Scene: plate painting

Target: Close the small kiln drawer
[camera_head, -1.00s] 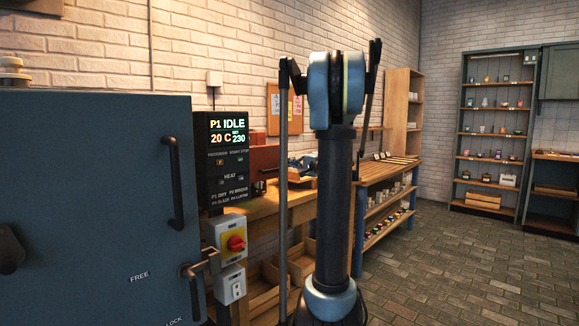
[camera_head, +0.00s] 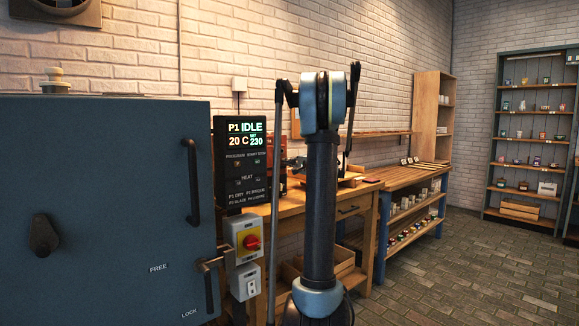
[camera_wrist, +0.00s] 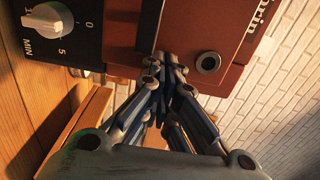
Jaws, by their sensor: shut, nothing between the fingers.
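The small kiln (camera_wrist: 126,28) is a red-brown box in the wrist view, with a black panel (camera_wrist: 68,48) and a white dial (camera_wrist: 47,20). A red front part (camera_wrist: 190,72) with a dark round knob or port (camera_wrist: 208,63) lies to the right. I cannot tell for sure whether this is the drawer, or how far it is out. My gripper (camera_wrist: 168,64) is shut and empty, its fingertips at or close to this red front, left of the round part. Contact is unclear. In the head view the kiln is mostly hidden behind my arm and the control box.
A large blue-grey kiln door (camera_head: 100,200) fills the left of the head view, beside a control box (camera_head: 240,160) and a red switch (camera_head: 251,242). A wooden bench (camera_head: 355,200) stands behind my arm. The brick floor (camera_head: 470,270) at right is clear.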

